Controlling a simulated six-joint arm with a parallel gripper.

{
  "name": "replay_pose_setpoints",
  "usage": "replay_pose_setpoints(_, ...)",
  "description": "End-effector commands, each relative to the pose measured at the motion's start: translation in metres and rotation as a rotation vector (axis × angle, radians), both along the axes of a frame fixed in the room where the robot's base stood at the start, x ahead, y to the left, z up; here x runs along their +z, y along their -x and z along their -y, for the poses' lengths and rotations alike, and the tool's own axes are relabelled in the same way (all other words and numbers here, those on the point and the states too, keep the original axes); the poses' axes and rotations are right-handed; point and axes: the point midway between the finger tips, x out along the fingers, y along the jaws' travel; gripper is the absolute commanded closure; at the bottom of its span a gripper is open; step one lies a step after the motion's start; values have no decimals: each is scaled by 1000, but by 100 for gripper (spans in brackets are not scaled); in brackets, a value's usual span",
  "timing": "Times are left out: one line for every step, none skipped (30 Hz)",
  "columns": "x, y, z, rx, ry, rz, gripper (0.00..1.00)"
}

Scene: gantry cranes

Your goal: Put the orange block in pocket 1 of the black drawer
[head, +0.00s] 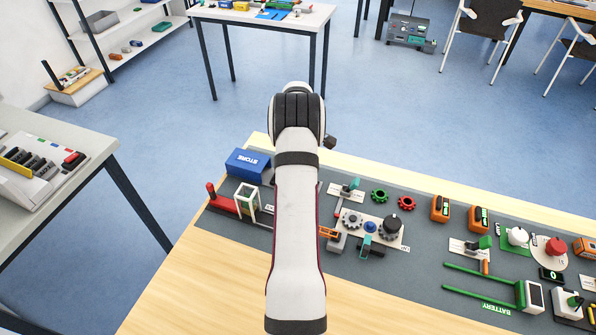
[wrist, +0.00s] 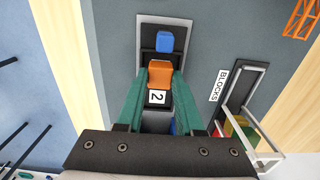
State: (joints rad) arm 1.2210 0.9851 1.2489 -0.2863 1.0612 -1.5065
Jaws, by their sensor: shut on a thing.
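In the wrist view my gripper (wrist: 159,82) has green fingers closed on the sides of the orange block (wrist: 160,70). The block is over or in the black drawer (wrist: 149,30), whose pale rim shows around it. I cannot tell whether the block touches the drawer floor. A blue block (wrist: 164,42) sits in the drawer just beyond the orange one. A white label "2" (wrist: 157,97) shows between my fingers on the near side of the orange block. No label "1" can be made out. In the head view my arm hides the gripper, the block and the drawer.
A tray marked BLOCKS (wrist: 242,80) with a white frame (wrist: 262,128) and coloured blocks lies right of the drawer. In the head view a blue STORE box (head: 248,165) stands left of my arm. Gears, switches and battery parts crowd the right of the grey mat (head: 225,225).

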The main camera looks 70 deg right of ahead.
Motion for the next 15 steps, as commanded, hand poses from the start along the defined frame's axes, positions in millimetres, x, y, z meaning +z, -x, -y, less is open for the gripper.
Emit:
replay_pose_setpoints(-1, 0, 0, 0, 0, 0, 100)
replay_pose_setpoints(-1, 0, 0, 0, 0, 0, 100)
replay_pose_setpoints(-2, 0, 0, 0, 0, 0, 100)
replay_pose_setpoints(-2, 0, 0, 0, 0, 0, 100)
replay_pose_setpoints(-2, 0, 0, 0, 0, 0, 100)
replay_pose_setpoints(-3, 0, 0, 0, -1, 0, 100)
replay_pose_setpoints(-3, 0, 0, 0, -1, 0, 100)
replay_pose_setpoints(-4, 0, 0, 0, -1, 0, 100)
replay_pose_setpoints(-4, 0, 0, 0, -1, 0, 100)
replay_pose_setpoints(-4, 0, 0, 0, -1, 0, 100)
replay_pose_setpoints(-5, 0, 0, 0, -1, 0, 100)
replay_pose_setpoints(-5, 0, 0, 0, -1, 0, 100)
replay_pose_setpoints(-5, 0, 0, 0, -1, 0, 100)
replay_pose_setpoints(-5, 0, 0, 0, -1, 0, 100)
replay_pose_setpoints(-5, 0, 0, 0, -1, 0, 62)
